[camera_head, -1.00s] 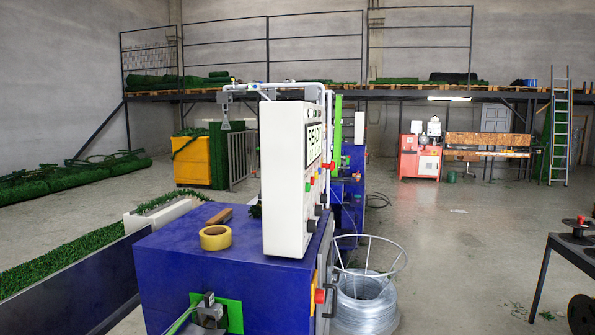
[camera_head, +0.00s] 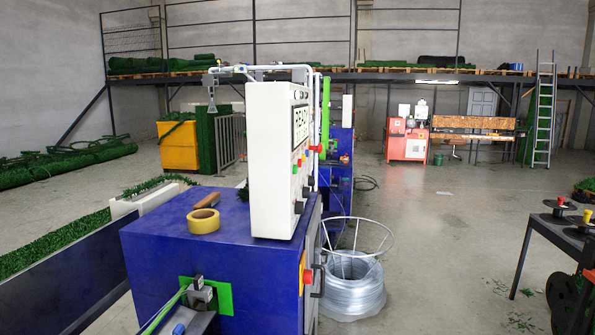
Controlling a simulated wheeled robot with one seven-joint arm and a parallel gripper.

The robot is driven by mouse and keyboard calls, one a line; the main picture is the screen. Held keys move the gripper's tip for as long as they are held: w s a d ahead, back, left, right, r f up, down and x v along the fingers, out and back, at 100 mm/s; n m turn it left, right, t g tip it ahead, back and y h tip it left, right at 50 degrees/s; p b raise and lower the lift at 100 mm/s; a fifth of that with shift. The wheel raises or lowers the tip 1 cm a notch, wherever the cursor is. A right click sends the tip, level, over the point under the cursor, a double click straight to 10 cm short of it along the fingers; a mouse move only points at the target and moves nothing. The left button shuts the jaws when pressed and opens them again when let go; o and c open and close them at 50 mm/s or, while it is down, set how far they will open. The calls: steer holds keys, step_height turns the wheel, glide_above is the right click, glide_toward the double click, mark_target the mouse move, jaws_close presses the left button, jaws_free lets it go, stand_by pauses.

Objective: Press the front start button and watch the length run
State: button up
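The blue twisting machine (camera_head: 235,262) stands in the middle of the head view. A white control box (camera_head: 266,160) stands upright on it, seen at a steep angle. Small coloured buttons and knobs (camera_head: 300,165) sit below the display; I cannot tell which one is the start button. A red button on a yellow plate (camera_head: 307,275) is on the machine's right side. Green strand and a metal outlet (camera_head: 200,292) show at the machine's lower front. My gripper is not in view.
A yellow tape roll (camera_head: 204,221) lies on the machine top. A wire coil under a white ring frame (camera_head: 352,280) stands on the floor close to the machine's right. A dark table with spools (camera_head: 562,232) is at the right edge. Open floor lies between them.

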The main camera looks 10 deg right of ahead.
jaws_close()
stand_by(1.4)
